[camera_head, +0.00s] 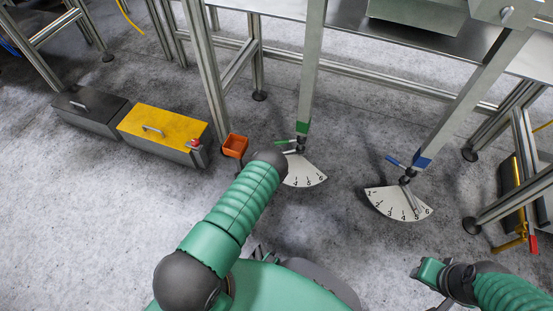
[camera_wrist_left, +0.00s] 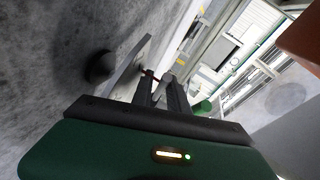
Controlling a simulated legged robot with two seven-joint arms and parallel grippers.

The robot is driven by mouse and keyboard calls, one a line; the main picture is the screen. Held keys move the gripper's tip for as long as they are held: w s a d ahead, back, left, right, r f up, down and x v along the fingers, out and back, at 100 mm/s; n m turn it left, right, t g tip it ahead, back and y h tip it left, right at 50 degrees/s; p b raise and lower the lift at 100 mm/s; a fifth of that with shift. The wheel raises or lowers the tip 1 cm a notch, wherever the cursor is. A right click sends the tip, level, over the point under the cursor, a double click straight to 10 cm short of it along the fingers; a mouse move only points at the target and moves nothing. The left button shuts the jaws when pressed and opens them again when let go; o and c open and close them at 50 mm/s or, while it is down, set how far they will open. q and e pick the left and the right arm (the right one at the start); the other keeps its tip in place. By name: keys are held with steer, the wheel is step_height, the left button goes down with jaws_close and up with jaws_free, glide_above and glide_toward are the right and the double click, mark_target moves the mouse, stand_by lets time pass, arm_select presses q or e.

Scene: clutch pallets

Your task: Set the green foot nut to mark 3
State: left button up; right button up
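The green foot nut's lever (camera_head: 285,141) shows in the head view below the green band (camera_head: 303,127) on a table leg. The nut's pale dial (camera_head: 307,173) is beneath it; its right part shows marks up to 6. My left arm hides the dial's left part, and mark 3 and any pointer cannot be read. My left gripper is hidden behind its arm in the head view. In the left wrist view my left gripper (camera_wrist_left: 160,80) shows two dark fingers slightly apart, with nothing clearly held. A green piece (camera_wrist_left: 203,106) lies just right of them. My right gripper (camera_head: 428,272) is at lower right, its fingers unclear.
A second leg has a blue lever (camera_head: 396,162) and numbered dial (camera_head: 400,204). A yellow-topped box (camera_head: 165,127) and dark box (camera_head: 88,106) are farther left. Floor between the dials is clear.

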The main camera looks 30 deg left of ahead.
arm_select(q)
steer(key=shift+w, duration=0.15)
steer(key=c, duration=0.4)
jaws_close()
steer(key=shift+f, duration=0.1)
stand_by(0.9)
